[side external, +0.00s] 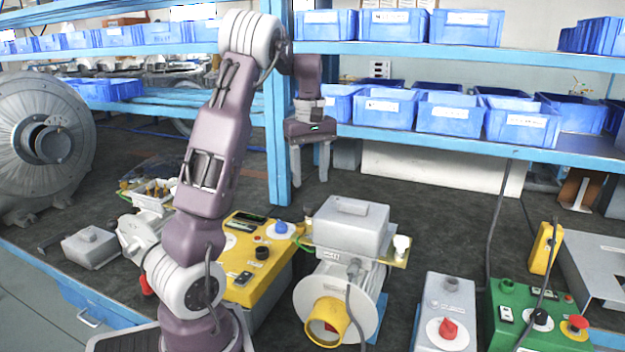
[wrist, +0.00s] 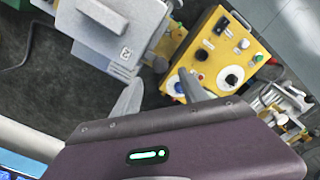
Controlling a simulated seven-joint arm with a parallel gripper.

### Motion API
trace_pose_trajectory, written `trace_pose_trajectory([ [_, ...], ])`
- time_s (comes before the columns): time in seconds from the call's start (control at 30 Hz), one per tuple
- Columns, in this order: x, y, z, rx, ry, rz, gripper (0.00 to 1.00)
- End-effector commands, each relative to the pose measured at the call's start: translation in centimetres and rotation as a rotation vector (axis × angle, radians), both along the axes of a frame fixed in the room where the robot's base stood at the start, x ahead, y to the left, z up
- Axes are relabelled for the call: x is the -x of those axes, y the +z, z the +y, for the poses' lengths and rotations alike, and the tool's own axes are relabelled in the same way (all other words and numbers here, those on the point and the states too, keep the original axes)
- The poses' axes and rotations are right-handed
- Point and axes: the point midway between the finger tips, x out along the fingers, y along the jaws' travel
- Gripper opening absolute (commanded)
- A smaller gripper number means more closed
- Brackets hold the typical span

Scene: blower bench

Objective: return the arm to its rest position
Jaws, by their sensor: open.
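My gripper (side external: 310,162) hangs from my raised arm in the side external view, above the back of the bench and in front of the blue shelf rack. Its two fingers point down and stand apart with nothing between them. In the wrist view my gripper (wrist: 162,92) shows two grey fingertips, also apart and empty. The fingers are clear of the grey blower motor (side external: 340,270) and the yellow control box (side external: 262,285), which stand nearer the camera.
Shelves hold several blue bins (side external: 455,113). A blue upright (side external: 279,140) stands close left of the gripper. A grey box with a red knob (side external: 447,310) and a green control box (side external: 530,315) stand front right. A large grey blower (side external: 45,145) is at left. Dark bench surface behind the motor is partly free.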

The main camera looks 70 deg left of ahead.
Motion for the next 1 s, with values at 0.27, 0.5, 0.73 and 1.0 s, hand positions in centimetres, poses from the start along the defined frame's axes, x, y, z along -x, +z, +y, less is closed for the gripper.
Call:
trace_pose_trajectory([
  [0.27, -0.4, 1.8, -3.8, 0.005, -0.126, -0.06, 0.51],
  [0.5, 5.4, 6.4, -23.7, -0.119, -0.955, -0.301, 0.51],
  [0.73, 13.4, 3.8, -30.9, -0.353, -1.493, -0.376, 0.51],
  [1.0, 14.4, 3.1, -31.3, -0.392, -1.559, -0.38, 0.51],
])
